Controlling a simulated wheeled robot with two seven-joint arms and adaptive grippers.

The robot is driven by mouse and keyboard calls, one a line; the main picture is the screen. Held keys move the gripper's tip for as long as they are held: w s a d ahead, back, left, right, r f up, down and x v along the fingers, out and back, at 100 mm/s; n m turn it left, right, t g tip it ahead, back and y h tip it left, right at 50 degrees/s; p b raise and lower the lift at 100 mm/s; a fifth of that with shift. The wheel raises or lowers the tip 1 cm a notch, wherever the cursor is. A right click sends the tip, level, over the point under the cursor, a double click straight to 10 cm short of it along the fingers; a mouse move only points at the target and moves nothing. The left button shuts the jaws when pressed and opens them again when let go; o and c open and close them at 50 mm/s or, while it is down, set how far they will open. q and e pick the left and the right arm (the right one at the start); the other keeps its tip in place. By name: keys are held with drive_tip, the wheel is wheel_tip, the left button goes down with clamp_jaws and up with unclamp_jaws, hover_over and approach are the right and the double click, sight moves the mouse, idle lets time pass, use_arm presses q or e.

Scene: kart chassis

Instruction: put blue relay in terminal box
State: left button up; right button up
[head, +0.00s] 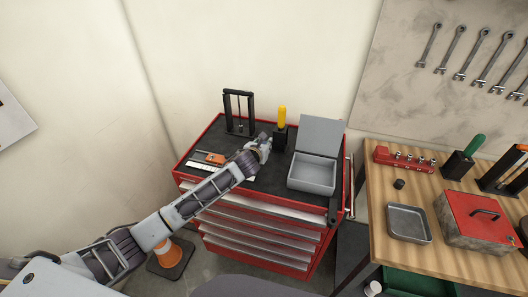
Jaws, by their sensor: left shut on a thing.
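The terminal box appears to be the grey box (311,174) with its lid raised at the back, on the right half of the red tool cart's top. My left gripper (264,141) is over the middle of the cart top, to the left of the box and apart from it. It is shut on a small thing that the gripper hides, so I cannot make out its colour. No blue relay can be made out in the head view. My right gripper is not in view.
The red tool cart (262,218) also bears a black frame (238,112), a yellow-handled tool (282,117) in a black holder, and an orange thing (215,158). A wooden bench (415,262) stands at the right with a metal tray (408,223) and red box (478,217). An orange cone (171,256) stands below.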

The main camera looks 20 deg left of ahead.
use_arm(q)
drive_tip(key=shift+f, duration=1.9)
drive_tip(key=o, duration=0.9)
drive_tip(key=shift+s, duration=0.1)
drive_tip(key=shift+s+r, duration=0.15)
drive_tip(key=shift+s, duration=0.05)
drive_tip(key=shift+v, duration=5.7)
drive_tip(key=shift+c, duration=0.4)
